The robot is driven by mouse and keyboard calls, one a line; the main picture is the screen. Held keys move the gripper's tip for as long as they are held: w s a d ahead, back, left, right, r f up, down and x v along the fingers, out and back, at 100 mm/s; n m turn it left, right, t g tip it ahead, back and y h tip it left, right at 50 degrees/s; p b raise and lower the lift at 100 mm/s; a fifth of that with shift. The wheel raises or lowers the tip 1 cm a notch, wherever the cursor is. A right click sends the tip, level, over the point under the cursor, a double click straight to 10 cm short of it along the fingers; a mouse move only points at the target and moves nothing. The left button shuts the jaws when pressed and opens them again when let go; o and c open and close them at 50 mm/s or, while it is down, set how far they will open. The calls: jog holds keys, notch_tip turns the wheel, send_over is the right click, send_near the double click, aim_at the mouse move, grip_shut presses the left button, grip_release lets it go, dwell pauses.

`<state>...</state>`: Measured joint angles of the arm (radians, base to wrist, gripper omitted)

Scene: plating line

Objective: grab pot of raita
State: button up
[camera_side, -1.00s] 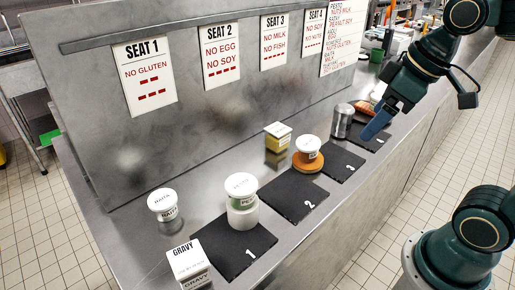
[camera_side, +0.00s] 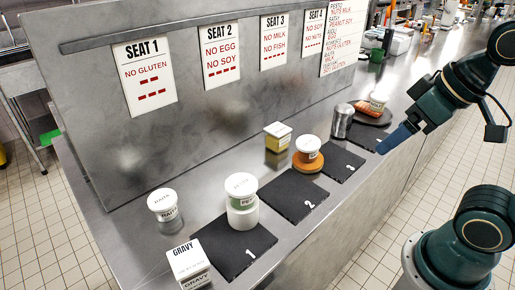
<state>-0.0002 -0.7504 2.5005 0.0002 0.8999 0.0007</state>
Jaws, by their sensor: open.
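The pot of raita (camera_side: 165,207) is a small pot with a white lid lettered RAITA. It stands on the steel counter at the lower left, left of the black mat marked 1. My gripper (camera_side: 384,148) is far off to the right, above the counter's front edge near the far mats. It is open; its blue fingers point down and left, seen nearly edge-on, and hold nothing visible.
A white box of gravy (camera_side: 189,264) stands in front of the raita. A pesto pot (camera_side: 241,200) sits on a white stand on mat 1 (camera_side: 262,240). Another white-lidded pot (camera_side: 308,147) rests on an orange base beyond mat 2 (camera_side: 311,207). A metal canister (camera_side: 342,121) and yellow box (camera_side: 278,138) stand farther back.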

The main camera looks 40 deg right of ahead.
jog(key=shift+c, duration=0.3)
dwell(0.5)
jog(key=w+a+r+n+y, duration=0.1)
jog(key=w+a+r+n, duration=0.25)
jog(key=w, duration=0.55)
jog(key=n+g+y, duration=0.3)
jog(key=n, duration=0.5)
send_over(161, 199)
jog(key=s+d, duration=0.3)
jog(key=d, duration=0.1)
notch_tip(161, 199, down, 10)
jog(key=shift+d, duration=0.1)
jog(key=shift+w+f, duration=0.1)
jog(key=shift+x, duration=4.15)
jog(key=shift+d+f, duration=0.1)
